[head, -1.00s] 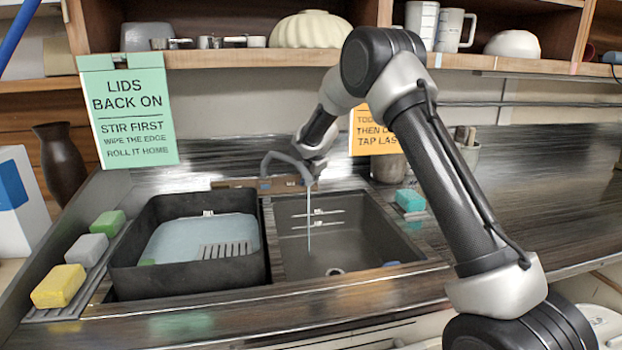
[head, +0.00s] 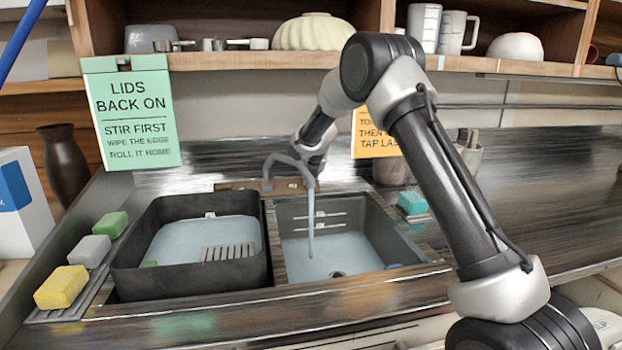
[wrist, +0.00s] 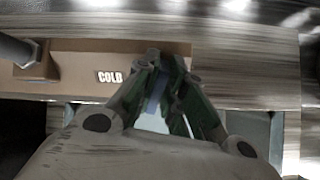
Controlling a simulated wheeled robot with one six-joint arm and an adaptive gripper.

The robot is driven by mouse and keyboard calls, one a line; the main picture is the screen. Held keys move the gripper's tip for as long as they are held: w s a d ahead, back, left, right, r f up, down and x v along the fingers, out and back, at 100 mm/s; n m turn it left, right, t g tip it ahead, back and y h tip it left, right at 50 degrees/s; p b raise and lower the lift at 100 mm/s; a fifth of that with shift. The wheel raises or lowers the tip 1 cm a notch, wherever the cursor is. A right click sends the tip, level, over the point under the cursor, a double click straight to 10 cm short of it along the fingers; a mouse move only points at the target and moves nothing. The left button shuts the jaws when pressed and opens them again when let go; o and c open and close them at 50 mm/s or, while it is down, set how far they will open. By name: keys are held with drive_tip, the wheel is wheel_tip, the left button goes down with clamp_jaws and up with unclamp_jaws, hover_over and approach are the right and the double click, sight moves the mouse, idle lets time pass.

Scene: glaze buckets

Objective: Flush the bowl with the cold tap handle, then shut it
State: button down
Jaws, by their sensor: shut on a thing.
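The tap's spout (head: 290,163) arches over the right bowl (head: 290,265). A stream of water (head: 311,220) runs from it into this bowl, and bluish water covers the floor there. My gripper (wrist: 168,92) is shut on the cold tap handle (wrist: 155,95), beside the white COLD label (wrist: 110,77) on the brown tap base (wrist: 70,65). The handle is mostly hidden between the fingers. In the head view my wrist hides the handle and fingertips behind the right bowl.
A black basin (head: 190,275) with water and a grey slotted rack stands left of the bowl. Sponges (head: 62,287) line the left edge. A teal sponge (head: 412,202) sits at right. A green sign (head: 130,113) hangs from the shelf. The right counter is mostly clear.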

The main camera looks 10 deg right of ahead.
drive_tip(key=shift+a+n, duration=0.15)
drive_tip(key=shift+n, duration=1.15)
drive_tip(key=c, duration=1.5)
unclamp_jaws()
drive_tip(key=v, duration=1.2)
